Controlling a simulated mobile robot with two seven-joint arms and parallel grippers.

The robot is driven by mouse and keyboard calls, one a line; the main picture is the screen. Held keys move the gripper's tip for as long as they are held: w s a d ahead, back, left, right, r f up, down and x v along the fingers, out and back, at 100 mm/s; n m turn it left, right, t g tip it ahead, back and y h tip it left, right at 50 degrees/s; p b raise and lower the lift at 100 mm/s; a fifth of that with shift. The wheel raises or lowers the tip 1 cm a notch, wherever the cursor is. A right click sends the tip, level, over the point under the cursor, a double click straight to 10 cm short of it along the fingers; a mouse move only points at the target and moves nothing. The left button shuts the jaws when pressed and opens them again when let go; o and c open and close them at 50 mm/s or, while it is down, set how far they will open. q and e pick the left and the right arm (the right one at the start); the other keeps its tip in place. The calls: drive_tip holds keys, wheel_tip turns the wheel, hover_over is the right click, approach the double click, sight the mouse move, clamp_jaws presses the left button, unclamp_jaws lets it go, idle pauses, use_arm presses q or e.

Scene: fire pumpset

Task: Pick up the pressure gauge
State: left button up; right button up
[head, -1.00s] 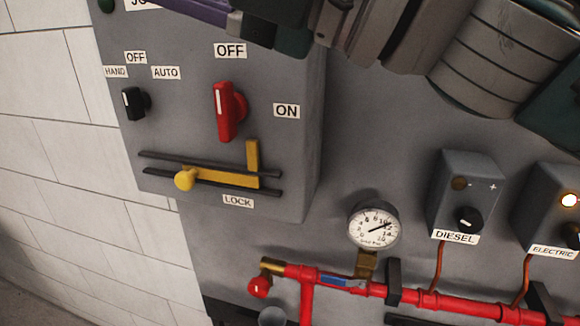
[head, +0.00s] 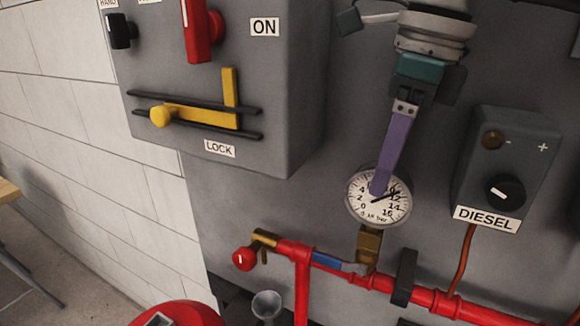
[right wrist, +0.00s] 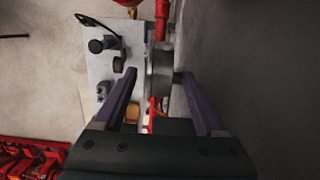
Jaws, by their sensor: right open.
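The pressure gauge (head: 362,204) is round with a white dial and grey case. It stands upright on a brass fitting (head: 369,245) above the red pipe. My right gripper (head: 380,186) comes down from above and is open. One purple finger crosses in front of the dial's upper part; the other finger is hidden in the head view. In the right wrist view the gauge's grey case (right wrist: 161,68) lies between the two purple fingertips, with a gap on the left finger's side. Contact on the other side cannot be told. My left gripper is not in view.
The grey control box (head: 290,120) with the yellow lock lever (head: 230,100) juts out left of the gauge. The diesel box (head: 510,155) stands to the right. The red pipe (head: 335,272) runs below, with a black clamp (head: 404,277).

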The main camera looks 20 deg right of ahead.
sight(377, 208)
drive_tip(key=f+p, duration=0.2)
drive_tip(key=f, duration=0.1)
drive_tip(key=shift+a+p, duration=0.2)
drive_tip(key=shift+p, duration=0.2)
drive_tip(key=f, duration=0.2)
drive_tip(key=shift+w+a+f, duration=0.1)
drive_tip(key=shift+w+f, duration=0.15)
drive_tip(key=shift+f, duration=0.05)
drive_tip(key=c, duration=0.5)
clamp_jaws()
